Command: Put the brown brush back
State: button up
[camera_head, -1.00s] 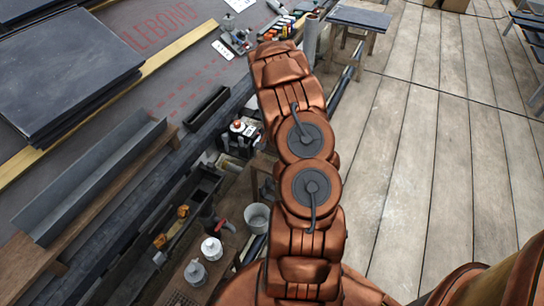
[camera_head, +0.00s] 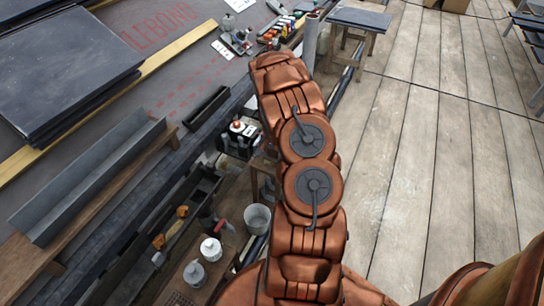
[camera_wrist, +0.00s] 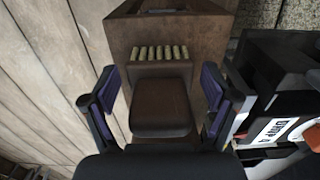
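In the wrist view, a dark brown block (camera_wrist: 160,108) with a row of pale tufts (camera_wrist: 160,53) at its far end appears to be the brown brush. It is in front of a brown wooden surface (camera_wrist: 215,35). My gripper (camera_wrist: 160,74) has its two dark fingers with purple pads spread on either side of the block, with a gap showing on each side. I cannot tell how far the block is from the fingertips. In the head view my arm hides the gripper, and I cannot make out the brush.
In the wrist view, a black case with a white label (camera_wrist: 280,130) is close on the right. In the head view, a grey bucket (camera_head: 257,217), white-topped containers (camera_head: 211,249) and a long trough (camera_head: 190,205) lie left of my arm.

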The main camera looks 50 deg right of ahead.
dwell(0.3)
notch_tip(320, 180, up, 12)
jog(key=shift+f+p, duration=0.25)
jog(key=shift+p, duration=0.55)
jog(key=shift+r, duration=0.4)
jog(key=s+a+r+n+g, duration=0.1)
jog(key=s+a+r+n, duration=0.25)
jog(key=a+r, duration=0.65)
jog(key=s+a+r+n+g, duration=0.1)
jog(key=s+a+r+n, duration=0.4)
jog(key=a, duration=0.9)
jog(key=s+a+r+n, duration=0.3)
jog(key=s+a, duration=0.4)
jog(key=s, duration=0.2)
jog(key=s+a+r+n+g, duration=0.1)
jog(key=s+a+r+n, duration=0.2)
jog(key=s+a, duration=0.5)
jog(key=shift+s+r, duration=0.15)
jog(key=shift+s, duration=0.9)
jog(key=shift+n, duration=0.25)
